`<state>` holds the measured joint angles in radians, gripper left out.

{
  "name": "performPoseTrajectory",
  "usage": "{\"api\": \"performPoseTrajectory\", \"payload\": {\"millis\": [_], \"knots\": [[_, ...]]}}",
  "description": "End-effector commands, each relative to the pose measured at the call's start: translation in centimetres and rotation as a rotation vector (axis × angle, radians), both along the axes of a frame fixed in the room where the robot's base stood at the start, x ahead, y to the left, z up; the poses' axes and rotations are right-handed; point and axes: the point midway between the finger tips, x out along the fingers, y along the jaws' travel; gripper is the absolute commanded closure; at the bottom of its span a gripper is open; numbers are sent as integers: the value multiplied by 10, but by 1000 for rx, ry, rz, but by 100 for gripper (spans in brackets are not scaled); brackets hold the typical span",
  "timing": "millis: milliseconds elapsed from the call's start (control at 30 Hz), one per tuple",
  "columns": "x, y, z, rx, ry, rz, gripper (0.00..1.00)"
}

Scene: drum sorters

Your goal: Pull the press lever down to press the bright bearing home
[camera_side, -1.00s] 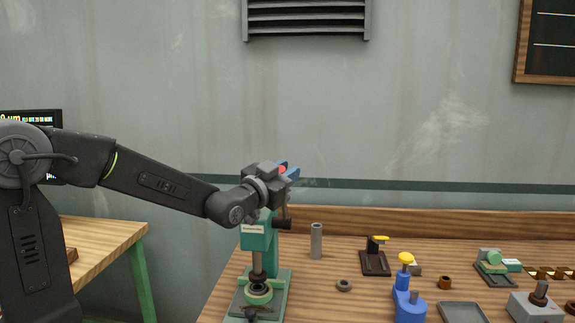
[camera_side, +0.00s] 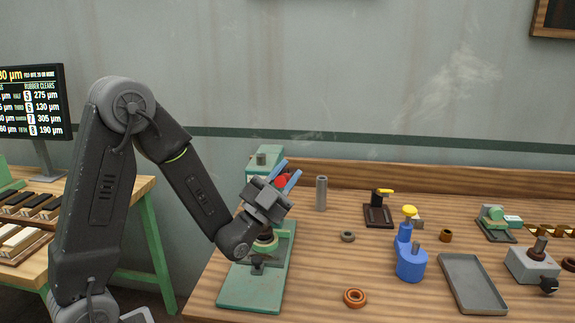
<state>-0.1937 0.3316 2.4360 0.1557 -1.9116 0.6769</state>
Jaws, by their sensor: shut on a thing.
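The green press (camera_side: 262,158) stands at the left end of the wooden bench, partly hidden behind my arm. My gripper (camera_side: 285,182) is in front of the press column, its blue fingers shut on the red knob (camera_side: 280,182) of the press lever. The lever's shaft is hidden behind my gripper. Below my wrist, the press seat (camera_side: 266,246) on the green base (camera_side: 252,288) is partly covered. I cannot tell how deep the bearing sits there.
A grey upright tube (camera_side: 321,193), a dark ring (camera_side: 347,236) and an orange-brown ring (camera_side: 355,298) stand right of the press. A blue device with a yellow knob (camera_side: 410,262) and a grey tray (camera_side: 470,284) are farther right.

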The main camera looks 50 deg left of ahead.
Motion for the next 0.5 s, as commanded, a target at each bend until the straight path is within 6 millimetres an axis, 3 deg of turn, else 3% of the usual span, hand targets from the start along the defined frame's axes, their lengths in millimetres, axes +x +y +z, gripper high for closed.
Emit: {"api": "performPoseTrajectory", "payload": {"millis": [467, 500], "knots": [[0, 0, -2, 10, -12, -1, 100], [0, 0, -2, 10, -12, -1, 73]]}}
